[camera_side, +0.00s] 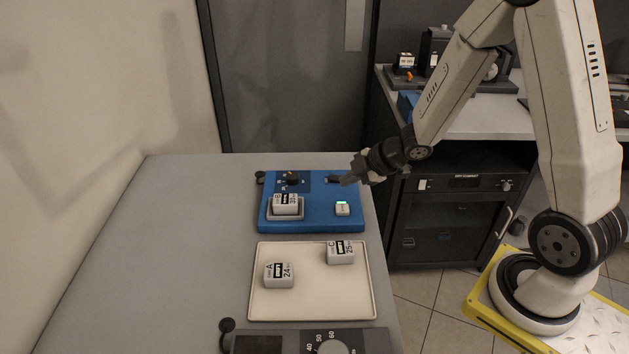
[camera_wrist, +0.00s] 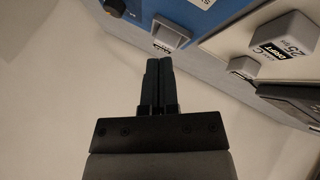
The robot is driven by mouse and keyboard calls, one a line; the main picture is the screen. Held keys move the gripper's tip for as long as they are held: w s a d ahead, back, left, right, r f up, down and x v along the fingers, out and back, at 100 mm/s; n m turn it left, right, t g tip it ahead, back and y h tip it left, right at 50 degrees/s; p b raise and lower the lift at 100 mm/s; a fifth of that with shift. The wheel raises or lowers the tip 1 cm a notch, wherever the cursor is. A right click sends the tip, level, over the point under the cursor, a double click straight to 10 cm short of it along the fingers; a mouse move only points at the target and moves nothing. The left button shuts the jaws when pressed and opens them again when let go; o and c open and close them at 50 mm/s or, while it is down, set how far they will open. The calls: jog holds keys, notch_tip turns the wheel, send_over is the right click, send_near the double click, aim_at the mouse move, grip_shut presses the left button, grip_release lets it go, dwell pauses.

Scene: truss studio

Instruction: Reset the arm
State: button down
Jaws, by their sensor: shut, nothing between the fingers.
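My gripper (camera_side: 347,181) is at the right edge of the table, close to the right side of the blue device in the side view. Its two dark fingers (camera_wrist: 158,65) are together in the wrist view, with nothing between them. My arm reaches in from the right, bent at the elbow.
The blue device (camera_side: 312,226) holds block B (camera_side: 286,204) in a recess. A cream tray (camera_side: 314,307) holds blocks A (camera_side: 279,276) and C (camera_side: 341,252). A dark dial unit (camera_side: 285,344) stands in front. The table's left side is clear (camera_side: 160,250). A black cabinet (camera_side: 450,215) stands at right.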

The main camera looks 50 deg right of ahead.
jog(key=shift+d+r+m+h, duration=0.1)
jog(key=shift+r+m+h, duration=0.25)
jog(key=shift+m+h, duration=0.25)
jog(key=s+a+r+m+g+h, duration=0.1)
jog(key=s+a+m+g, duration=0.1)
jog(key=s+m, duration=0.4)
jog(key=s+a+r+m+g+h, duration=0.1)
jog(key=s+a+r+m+g, duration=0.1)
jog(key=s+m, duration=0.4)
jog(key=shift+s+a+r+m+g+h, duration=0.15)
jog(key=shift+s+a+m+g+h, duration=0.2)
jog(key=shift+a+g, duration=0.35)
